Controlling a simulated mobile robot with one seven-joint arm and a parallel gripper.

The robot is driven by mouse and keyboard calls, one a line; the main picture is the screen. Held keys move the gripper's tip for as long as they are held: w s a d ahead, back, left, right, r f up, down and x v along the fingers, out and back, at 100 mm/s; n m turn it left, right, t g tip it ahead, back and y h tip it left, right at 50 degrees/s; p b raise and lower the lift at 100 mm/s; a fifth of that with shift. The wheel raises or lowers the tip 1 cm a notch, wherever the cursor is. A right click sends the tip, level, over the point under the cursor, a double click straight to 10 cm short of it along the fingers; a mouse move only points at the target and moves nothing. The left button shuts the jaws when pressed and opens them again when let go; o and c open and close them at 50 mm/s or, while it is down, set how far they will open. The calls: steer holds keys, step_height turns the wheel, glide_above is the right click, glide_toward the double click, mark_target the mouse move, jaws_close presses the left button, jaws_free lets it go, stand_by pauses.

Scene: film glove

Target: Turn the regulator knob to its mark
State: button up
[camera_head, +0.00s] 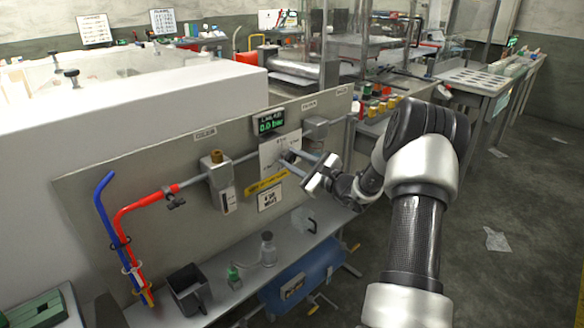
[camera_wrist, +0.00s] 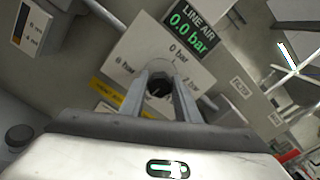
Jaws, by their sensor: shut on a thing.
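The regulator knob (camera_wrist: 159,86) is a small dark knob on a pale dial plate (camera_wrist: 128,62) marked in bar. In the wrist view my gripper (camera_wrist: 160,88) has its two fingers on either side of the knob, shut on it. In the head view my gripper (camera_head: 287,158) reaches the dial plate (camera_head: 270,157) on the grey panel, and its fingers hide most of the knob. A green display (camera_wrist: 190,20) above the dial reads LINE AIR 0.0 bar; it also shows in the head view (camera_head: 269,122). The knob's pointer cannot be made out.
The shelf holds a dark bin (camera_head: 188,288) and small bottles (camera_head: 268,249). Open floor lies to the right.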

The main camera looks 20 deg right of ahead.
steer(key=shift+f+n+b, duration=0.15)
steer(key=shift+n+b, duration=0.3)
steer(key=shift+n, duration=0.05)
steer(key=o, duration=1)
steer(key=shift+o, duration=0.2)
steer(key=shift+s+d, duration=0.1)
steer(key=p+v, duration=0.2)
steer(key=v, duration=1.5)
steer(key=shift+s, duration=0.15)
steer(key=shift+r, duration=0.2)
